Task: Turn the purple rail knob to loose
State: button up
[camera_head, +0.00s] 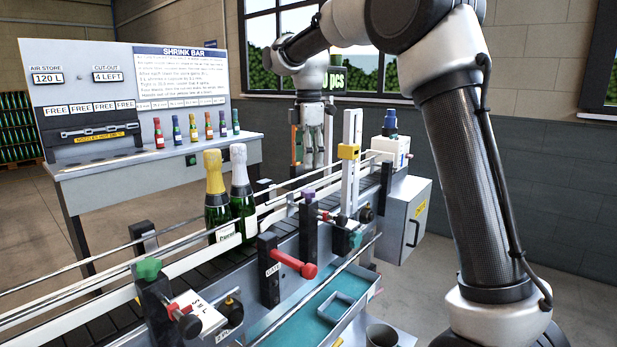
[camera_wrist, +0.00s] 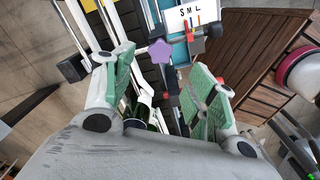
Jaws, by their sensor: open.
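The purple rail knob (camera_head: 308,194) is small in the head view, on top of a dark post at the conveyor's guide rail. In the wrist view it is a lobed, star-shaped purple knob (camera_wrist: 160,52), lying in the gap between the fingertips and beyond them. My gripper (camera_head: 313,164) points down above the far part of the conveyor, behind the knob in the picture. Its green-padded fingers (camera_wrist: 160,66) are spread wide with nothing between them. I see no contact with the knob. The loose or tight state of the knob cannot be read.
A white S M L plate (camera_wrist: 190,13) lies near the purple knob. Two foiled bottles (camera_head: 240,190) stand on the conveyor. The shrink bar bench (camera_head: 100,180) is behind.

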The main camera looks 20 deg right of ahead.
notch_tip(320, 180, up, 4)
jog(key=shift+f, duration=0.2)
jog(key=f+m, duration=0.1)
jog(key=m, duration=0.1)
jog(key=f+m, duration=0.3)
jog(key=m, duration=0.1)
jog(key=shift+s+d+f, duration=0.15)
jog(key=shift+s+f, duration=0.15)
jog(key=shift+s, duration=0.1)
jog(key=s+d+f+m+t, duration=0.1)
jog(key=s+d+m, duration=0.3)
jog(key=s, duration=0.7)
jog(key=s+d+f+m+t, duration=0.2)
jog(key=s+d+m, duration=0.2)
jog(key=s, duration=0.7)
jog(key=s+d+f+m+t, duration=0.1)
jog(key=s+d+m, duration=0.3)
jog(key=s, duration=0.7)
jog(key=shift+s+d+f+m, duration=0.15)
jog(key=shift+s+d+m, duration=0.15)
jog(key=shift+d, duration=1)
